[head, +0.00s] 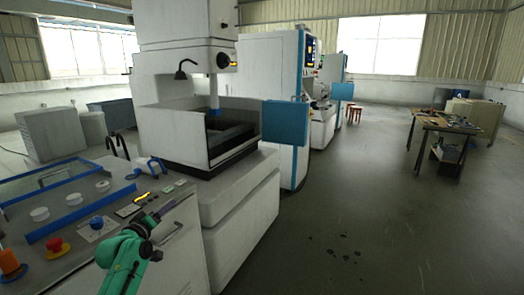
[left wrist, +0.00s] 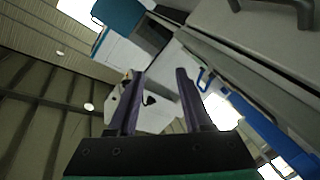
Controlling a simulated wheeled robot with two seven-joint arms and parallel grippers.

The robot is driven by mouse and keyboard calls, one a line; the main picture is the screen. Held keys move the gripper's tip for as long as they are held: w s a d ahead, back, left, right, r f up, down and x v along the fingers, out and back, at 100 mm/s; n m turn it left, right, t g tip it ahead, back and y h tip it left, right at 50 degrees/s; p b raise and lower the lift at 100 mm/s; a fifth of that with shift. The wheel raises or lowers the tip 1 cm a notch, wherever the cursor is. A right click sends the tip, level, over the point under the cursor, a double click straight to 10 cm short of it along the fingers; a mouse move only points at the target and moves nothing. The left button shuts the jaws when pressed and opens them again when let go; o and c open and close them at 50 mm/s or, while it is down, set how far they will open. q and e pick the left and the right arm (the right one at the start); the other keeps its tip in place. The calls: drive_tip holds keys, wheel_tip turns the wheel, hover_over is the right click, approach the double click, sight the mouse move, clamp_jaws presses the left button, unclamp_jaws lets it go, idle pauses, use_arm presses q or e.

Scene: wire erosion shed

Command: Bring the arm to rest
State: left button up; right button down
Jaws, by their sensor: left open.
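My left arm, green with dark purple fingers, comes in at the bottom of the head view. Its gripper (head: 166,208) is over or beside the front right part of the machine's control panel (head: 120,256). I cannot tell whether it touches the panel. In the left wrist view the gripper (left wrist: 158,74) has its two fingers apart, with nothing held between them. That view looks up past the machine to the roof. My right gripper is in neither view.
The panel carries a red button (head: 55,243), an orange knob (head: 10,262), a blue knob (head: 97,223) and a blue frame (head: 72,226). A large white machine (head: 230,190) stands behind. The floor (head: 370,220) to the right is open, up to a workbench (head: 447,126).

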use_arm(q)
drive_tip(key=s+a+r+m+t+y, duration=0.1)
drive_tip(key=a+r+m+t+y, duration=0.25)
drive_tip(key=r+m, duration=0.6)
drive_tip(key=s+d+f+g, duration=0.1)
drive_tip(key=s+f+g, duration=0.15)
drive_tip(key=f, duration=1.05)
drive_tip(key=s+f+g, duration=0.2)
drive_tip(key=f+g, duration=0.1)
drive_tip(key=f, duration=1)
drive_tip(key=s+d+f+g, duration=0.1)
drive_tip(key=s+f+g, duration=0.1)
drive_tip(key=s+f, duration=0.65)
drive_tip(key=s+d+f+g, duration=0.1)
drive_tip(key=s+f+g, duration=0.3)
drive_tip(key=f, duration=0.7)
drive_tip(key=s+d+f+g, duration=0.1)
drive_tip(key=s+f+g, duration=0.1)
drive_tip(key=s+f, duration=0.65)
drive_tip(key=s+d+f+g, duration=0.1)
drive_tip(key=s+d+f, duration=0.1)
drive_tip(key=s+f, duration=0.65)
drive_tip(key=s+d+f+g, duration=0.1)
drive_tip(key=s+f+g, duration=0.1)
drive_tip(key=s, duration=1)
drive_tip(key=s+d+f+g+h, duration=0.1)
drive_tip(key=s+d+g, duration=0.1)
drive_tip(key=s, duration=1)
drive_tip(key=shift+s+f, duration=0.3)
drive_tip(key=shift+f, duration=0.05)
